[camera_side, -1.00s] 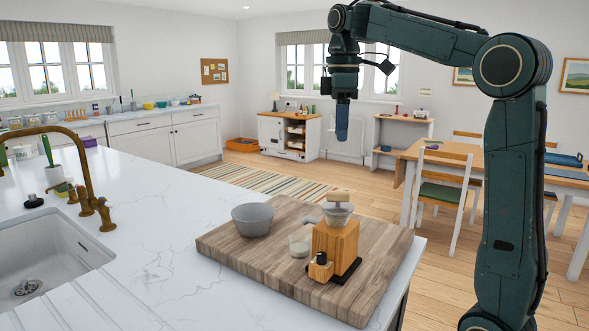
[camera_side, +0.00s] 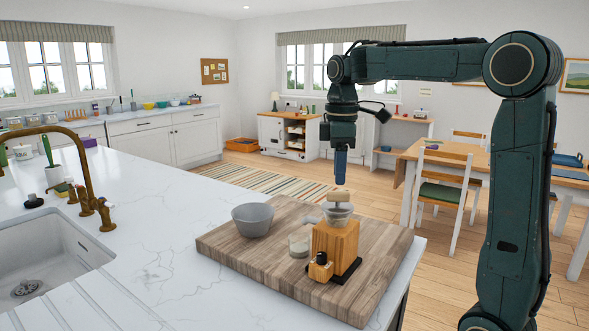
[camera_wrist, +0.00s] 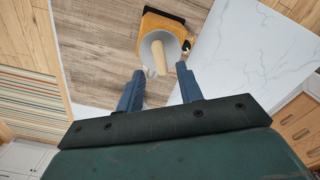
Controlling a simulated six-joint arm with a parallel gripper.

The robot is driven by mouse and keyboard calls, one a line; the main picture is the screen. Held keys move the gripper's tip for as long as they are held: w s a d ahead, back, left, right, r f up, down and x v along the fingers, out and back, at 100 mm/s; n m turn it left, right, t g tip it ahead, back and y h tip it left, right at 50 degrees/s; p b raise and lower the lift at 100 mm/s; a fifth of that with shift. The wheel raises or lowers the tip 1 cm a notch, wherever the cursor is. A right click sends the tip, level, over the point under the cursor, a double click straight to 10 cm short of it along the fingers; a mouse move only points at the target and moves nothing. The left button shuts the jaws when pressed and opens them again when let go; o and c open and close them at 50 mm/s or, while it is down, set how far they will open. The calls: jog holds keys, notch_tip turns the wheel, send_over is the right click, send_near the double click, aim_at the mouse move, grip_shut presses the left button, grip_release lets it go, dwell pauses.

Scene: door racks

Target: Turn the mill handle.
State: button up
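The mill (camera_side: 335,246) is a wooden block with a small drawer and a grey bowl-like top, standing on the cutting board. Its handle ends in a pale wooden grip (camera_side: 338,196) above the top; the grip also shows in the wrist view (camera_wrist: 159,56). My gripper (camera_side: 340,183) points down just above the grip. In the wrist view, the two blue fingers of my gripper (camera_wrist: 158,82) are spread apart with the grip showing beyond and between them. I cannot tell from the side view whether a fingertip touches it.
The wooden cutting board (camera_side: 240,249) also holds a grey bowl (camera_side: 253,219) and a small glass jar (camera_side: 299,244). The white marble counter (camera_side: 150,230) is clear left of the board. A sink with a brass tap (camera_side: 75,150) lies further left.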

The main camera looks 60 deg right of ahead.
aim_at(339, 192)
jog(key=shift+f, duration=2.3)
grip_shut()
